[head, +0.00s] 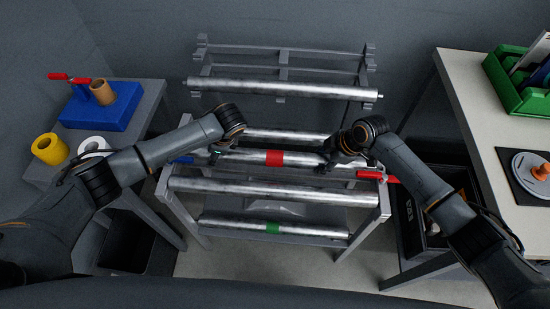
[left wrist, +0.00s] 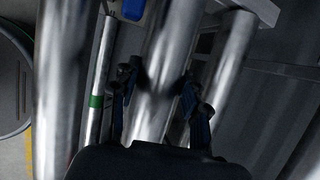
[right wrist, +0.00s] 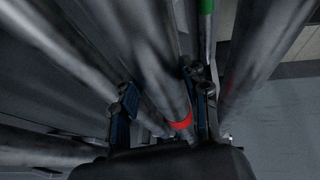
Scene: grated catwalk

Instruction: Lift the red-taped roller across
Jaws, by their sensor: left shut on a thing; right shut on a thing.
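The red-taped roller (head: 275,158) is a long metal cylinder with a red band at its middle. It lies crosswise over the middle of the grey frame in the head view. My left gripper (head: 218,152) is shut on it left of the band, and my right gripper (head: 334,160) is shut on it right of the band. In the left wrist view the roller (left wrist: 157,75) runs between both fingers. In the right wrist view its red band (right wrist: 182,122) shows between the fingers. I cannot tell whether the roller touches the frame.
A plain roller (head: 270,192) lies in front, and a green-taped roller (head: 218,226) lower down. Another roller (head: 270,88) sits on the back rack (head: 283,57). A side table (head: 155,97) stands left with a blue block (head: 98,113). A workbench (head: 470,90) with a green bin (head: 505,85) stands right.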

